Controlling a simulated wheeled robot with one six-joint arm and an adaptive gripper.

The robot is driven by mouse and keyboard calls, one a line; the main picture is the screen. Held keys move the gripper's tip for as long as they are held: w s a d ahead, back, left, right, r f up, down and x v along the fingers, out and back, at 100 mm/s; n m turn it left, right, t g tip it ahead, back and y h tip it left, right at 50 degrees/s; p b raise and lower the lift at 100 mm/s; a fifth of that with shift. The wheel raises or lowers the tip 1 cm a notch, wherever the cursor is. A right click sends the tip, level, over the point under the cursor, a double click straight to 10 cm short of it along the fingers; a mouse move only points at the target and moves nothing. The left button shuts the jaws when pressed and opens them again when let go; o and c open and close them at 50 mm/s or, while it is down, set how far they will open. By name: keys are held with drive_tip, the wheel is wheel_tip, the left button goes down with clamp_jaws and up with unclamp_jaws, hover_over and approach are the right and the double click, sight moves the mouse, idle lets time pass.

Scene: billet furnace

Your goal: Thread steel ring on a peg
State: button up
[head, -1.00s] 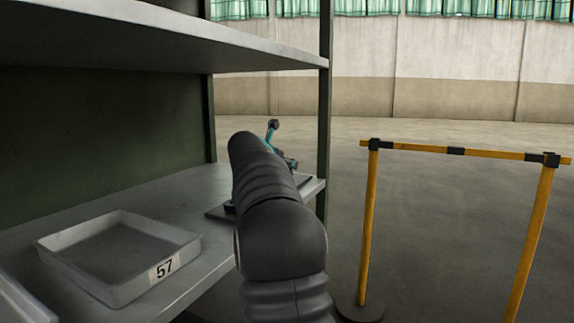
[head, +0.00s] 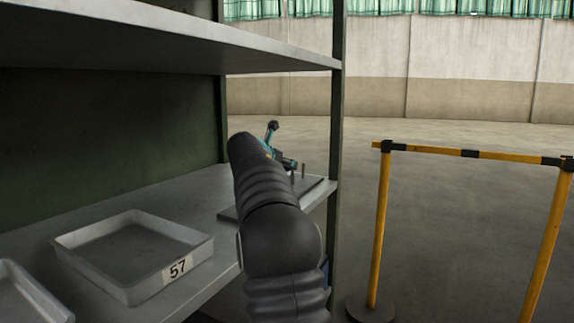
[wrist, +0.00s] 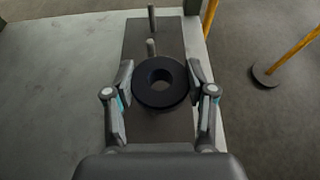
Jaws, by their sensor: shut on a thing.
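A thick dark steel ring (wrist: 143,88) sits between the two fingers of my gripper (wrist: 162,97) in the wrist view. My gripper is shut on its sides. The ring is over a dark base plate (wrist: 178,38) with upright pegs. One peg (wrist: 152,20) stands near the plate's far end and another peg (wrist: 151,48) stands just beyond the ring. The ring is apart from both in the picture. I cannot tell whether anything stands below its hole. In the head view, my arm hides the ring and part of the plate (head: 314,187); a thin peg (head: 303,171) shows beside the gripper.
The plate lies on a grey shelf (head: 190,190), near its right end and a dark upright post (head: 336,130). A tray marked 57 (head: 200,257) and another tray (head: 30,295) are to the left. An upper shelf (head: 180,35) hangs above. A yellow barrier (head: 380,230) stands right.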

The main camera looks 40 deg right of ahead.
drive_tip(key=shift+w+a, duration=0.3)
drive_tip(key=shift+w, duration=0.4)
drive_tip(key=shift+f+b, duration=0.65)
drive_tip(key=shift+f, duration=0.6)
drive_tip(key=shift+f, duration=0.15)
drive_tip(key=o, duration=1.6)
drive_tip(key=shift+c, duration=0.2)
drive_tip(key=shift+f, duration=0.1)
drive_tip(key=v, duration=1.2)
drive_tip(key=shift+s+r, duration=0.15)
drive_tip(key=shift+r, duration=0.1)
